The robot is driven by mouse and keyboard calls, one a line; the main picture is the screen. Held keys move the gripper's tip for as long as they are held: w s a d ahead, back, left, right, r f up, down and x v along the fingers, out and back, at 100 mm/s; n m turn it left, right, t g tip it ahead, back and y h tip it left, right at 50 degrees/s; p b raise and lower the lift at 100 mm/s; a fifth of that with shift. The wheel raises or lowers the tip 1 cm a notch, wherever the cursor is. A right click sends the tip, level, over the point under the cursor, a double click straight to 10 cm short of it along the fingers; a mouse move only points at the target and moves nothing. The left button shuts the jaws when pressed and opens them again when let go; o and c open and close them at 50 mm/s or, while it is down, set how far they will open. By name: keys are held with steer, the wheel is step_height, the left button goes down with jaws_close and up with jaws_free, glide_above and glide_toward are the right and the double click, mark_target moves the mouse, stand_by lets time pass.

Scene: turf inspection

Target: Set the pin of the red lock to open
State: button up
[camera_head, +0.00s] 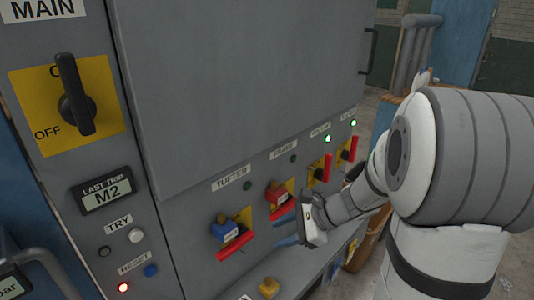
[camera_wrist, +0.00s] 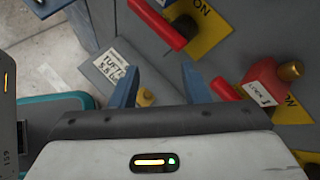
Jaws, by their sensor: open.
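The red lock (camera_head: 277,194) hangs on the second small switch of the grey panel, with a white label on its face. In the wrist view the red lock (camera_wrist: 258,76) is at the right, with its brass-coloured pin (camera_wrist: 291,70) sticking out. I cannot tell which position the pin is set to. My gripper (camera_head: 279,230) is open and empty, in front of the panel, below the red lock. In the wrist view its two blue fingers (camera_wrist: 160,76) are apart, left of the lock and not touching it.
A blue lock (camera_head: 224,231) hangs on the TUFTER switch to the left. Two switches with red handles (camera_head: 324,168) and lit green lamps are at the right. A yellow knob (camera_head: 269,288) is below. The MAIN switch (camera_head: 75,100) is at upper left.

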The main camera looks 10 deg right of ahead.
mark_target(282, 193)
steer(key=w+d+r+m+t+p, duration=0.5)
steer(key=w+d+r+m, duration=0.2)
steer(key=w+d+m, duration=0.15)
steer(key=shift+m+t, duration=0.3)
steer(key=shift+m, duration=0.05)
steer(key=p+x, duration=0.1)
steer(key=x, duration=0.7)
steer(key=shift+a+f, duration=0.2)
steer(key=shift+a, duration=0.1)
steer(key=shift+c, duration=0.3)
jaws_close()
